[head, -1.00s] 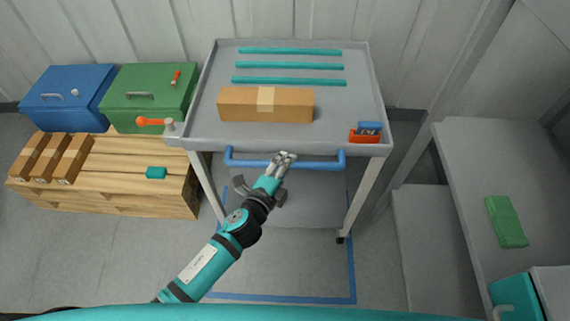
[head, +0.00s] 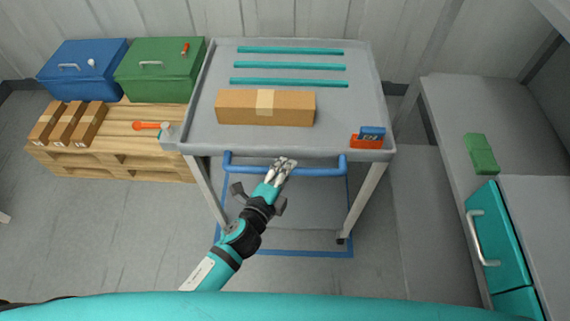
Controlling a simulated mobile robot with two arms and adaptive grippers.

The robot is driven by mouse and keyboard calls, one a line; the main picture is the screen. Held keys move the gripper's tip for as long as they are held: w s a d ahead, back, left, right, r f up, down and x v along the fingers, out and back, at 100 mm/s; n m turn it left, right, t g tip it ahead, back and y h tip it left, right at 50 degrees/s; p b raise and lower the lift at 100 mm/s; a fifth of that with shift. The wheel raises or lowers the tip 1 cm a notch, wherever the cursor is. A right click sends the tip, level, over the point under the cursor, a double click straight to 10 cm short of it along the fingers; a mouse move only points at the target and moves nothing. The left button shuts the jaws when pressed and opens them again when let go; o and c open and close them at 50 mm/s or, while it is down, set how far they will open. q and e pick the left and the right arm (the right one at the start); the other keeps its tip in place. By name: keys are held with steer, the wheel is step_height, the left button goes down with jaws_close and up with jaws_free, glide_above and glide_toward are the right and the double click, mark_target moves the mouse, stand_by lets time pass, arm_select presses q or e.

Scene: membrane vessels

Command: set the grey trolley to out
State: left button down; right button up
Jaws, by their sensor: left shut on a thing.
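The grey trolley (head: 340,139) stands in the middle of the head view, with a blue handle bar (head: 322,172) along its near side. On the trolley top lie a long taped cardboard box (head: 240,107), several teal strips (head: 290,66) and a small orange and blue item (head: 367,142). An orange lever (head: 146,126) sticks out left from the trolley's near left corner. A blue outline (head: 310,255) marks the floor beneath. My right gripper is not in view.
A wooden pallet (head: 130,160) stands left of the trolley, carrying a blue chest (head: 80,72), a green chest (head: 155,72) and brown boxes (head: 68,128). On the right are a grey bench (head: 440,105), a green package (head: 481,153) and a teal cabinet (head: 495,225). The near left floor is clear.

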arm_select(q)
steer(key=shift+s+f, duration=0.2)
steer(key=shift+s, duration=0.25)
steer(key=c, duration=1.2)
jaws_free()
steer(key=shift+w+r, duration=0.1)
steer(key=shift+r, duration=0.05)
steer(key=shift+o, duration=0.2)
steer(key=v, duration=1.2)
